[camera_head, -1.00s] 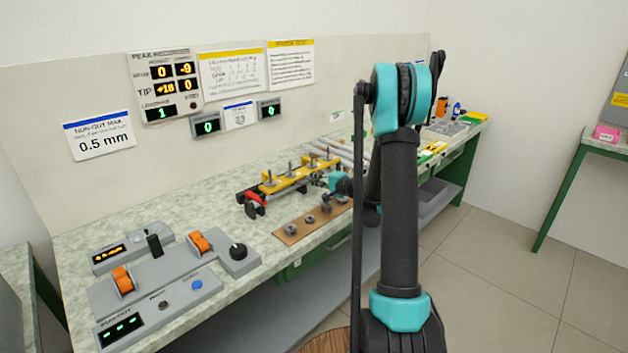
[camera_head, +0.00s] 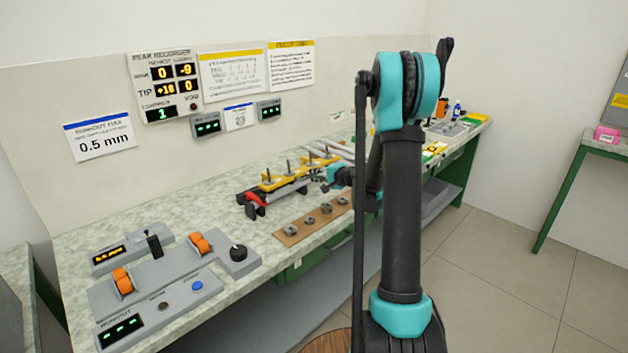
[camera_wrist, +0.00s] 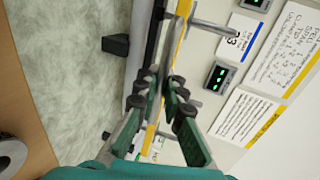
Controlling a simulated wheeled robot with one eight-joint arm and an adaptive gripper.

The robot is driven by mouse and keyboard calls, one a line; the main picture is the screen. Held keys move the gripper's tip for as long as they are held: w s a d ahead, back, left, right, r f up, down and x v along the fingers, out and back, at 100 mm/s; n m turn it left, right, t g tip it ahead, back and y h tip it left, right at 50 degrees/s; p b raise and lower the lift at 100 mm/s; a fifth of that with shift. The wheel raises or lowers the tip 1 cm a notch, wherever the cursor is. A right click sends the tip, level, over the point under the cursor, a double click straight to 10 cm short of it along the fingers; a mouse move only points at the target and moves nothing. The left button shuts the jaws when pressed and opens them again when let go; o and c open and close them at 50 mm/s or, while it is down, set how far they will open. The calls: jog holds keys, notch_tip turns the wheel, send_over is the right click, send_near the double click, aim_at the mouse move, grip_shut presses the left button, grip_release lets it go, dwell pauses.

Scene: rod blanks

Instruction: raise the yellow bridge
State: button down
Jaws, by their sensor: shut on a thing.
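The yellow bridge (camera_head: 284,181) is a long yellow piece with upright grey pins, over the dark fixture with a red part on the bench. Its yellow edge also shows in the wrist view (camera_wrist: 181,32), running between and behind my fingers. My gripper (camera_head: 325,183) is at the front side of the bridge, near its middle. In the wrist view my gripper (camera_wrist: 165,88) has its fingertips closed on the bridge. The exact contact is partly hidden by the fingers, and the gap under the bridge is hard to make out.
A brown board (camera_head: 312,217) with several round metal parts lies in front of the fixture. Grey rods (camera_head: 340,148) lie behind it. A control panel (camera_head: 160,270) with orange rollers stands at the near left. Bare bench top lies between panel and fixture.

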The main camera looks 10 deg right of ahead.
aim_at(304, 170)
jog(key=w+a+r+g+h, duration=0.1)
jog(key=r, duration=0.1)
jog(key=w+a+r+g+h, duration=0.1)
jog(key=r+g, duration=0.1)
jog(key=r, duration=0.1)
jog(key=w+a+r+g+h, duration=0.1)
jog(key=w+r+g, duration=0.1)
jog(key=shift+r+h, duration=0.3)
jog(key=shift+r, duration=0.1)
jog(key=w+a+r+g+h, duration=0.3)
jog(key=w+a, duration=0.4)
jog(key=w, duration=0.3)
jog(key=shift+w+a+r+g+h, duration=0.35)
jog(key=shift+g+h, duration=0.15)
jog(key=shift+g, duration=0.7)
